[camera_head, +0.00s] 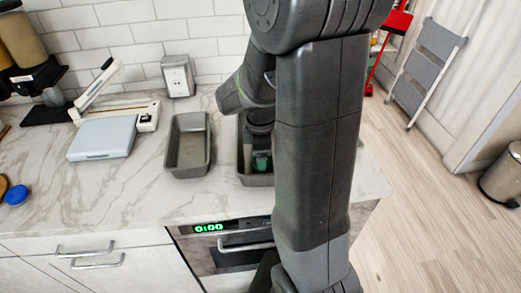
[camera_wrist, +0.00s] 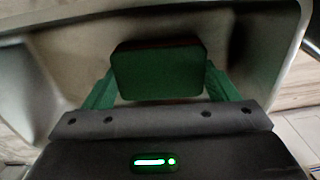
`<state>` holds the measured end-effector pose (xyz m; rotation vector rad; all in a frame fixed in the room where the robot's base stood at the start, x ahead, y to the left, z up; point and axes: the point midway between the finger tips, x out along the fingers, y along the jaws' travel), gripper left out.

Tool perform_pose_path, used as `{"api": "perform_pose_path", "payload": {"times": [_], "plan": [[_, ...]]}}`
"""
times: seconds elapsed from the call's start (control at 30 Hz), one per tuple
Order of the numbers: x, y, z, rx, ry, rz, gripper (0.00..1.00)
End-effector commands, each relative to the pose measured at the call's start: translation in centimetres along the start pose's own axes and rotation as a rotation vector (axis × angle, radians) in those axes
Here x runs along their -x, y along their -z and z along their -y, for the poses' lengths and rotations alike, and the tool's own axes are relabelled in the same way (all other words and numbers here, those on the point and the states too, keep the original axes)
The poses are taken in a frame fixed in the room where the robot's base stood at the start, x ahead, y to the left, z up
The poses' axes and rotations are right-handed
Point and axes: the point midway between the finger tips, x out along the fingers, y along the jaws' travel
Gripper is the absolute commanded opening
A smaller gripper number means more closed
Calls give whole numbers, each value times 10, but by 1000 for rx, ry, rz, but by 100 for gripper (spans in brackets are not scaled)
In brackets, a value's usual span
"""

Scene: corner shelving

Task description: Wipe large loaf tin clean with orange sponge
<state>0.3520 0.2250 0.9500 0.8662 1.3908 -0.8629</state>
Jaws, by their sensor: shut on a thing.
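Two grey metal loaf tins stand side by side on the counter in the head view. The left tin (camera_head: 188,146) is empty. The right tin (camera_head: 256,181) is partly hidden by my arm, so I cannot compare their full sizes. My gripper (camera_head: 262,160) reaches down into the right tin. In the wrist view, its green fingers are shut on a block-shaped sponge (camera_wrist: 158,72). The sponge's visible face is dark green with a dark reddish upper edge; no clear orange shows. The tin's pale inner wall (camera_wrist: 65,65) surrounds it. Contact with the tin floor is hidden.
A white-and-blue scale-like device (camera_head: 103,138) and a dispenser (camera_head: 30,70) stand left on the marble counter (camera_head: 90,195). A blue lid (camera_head: 16,195) lies at the far left. A tiled wall is behind. A step ladder (camera_head: 428,65) and bin (camera_head: 503,175) stand at right.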

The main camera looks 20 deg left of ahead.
Motion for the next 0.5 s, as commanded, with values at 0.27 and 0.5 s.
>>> {"api": "perform_pose_path", "payload": {"times": [0.27, 0.5], "plan": [[-1, 0, 5, -1, 3, 1, 62], [1, 0, -9, 0, 3, 1, 62]]}}
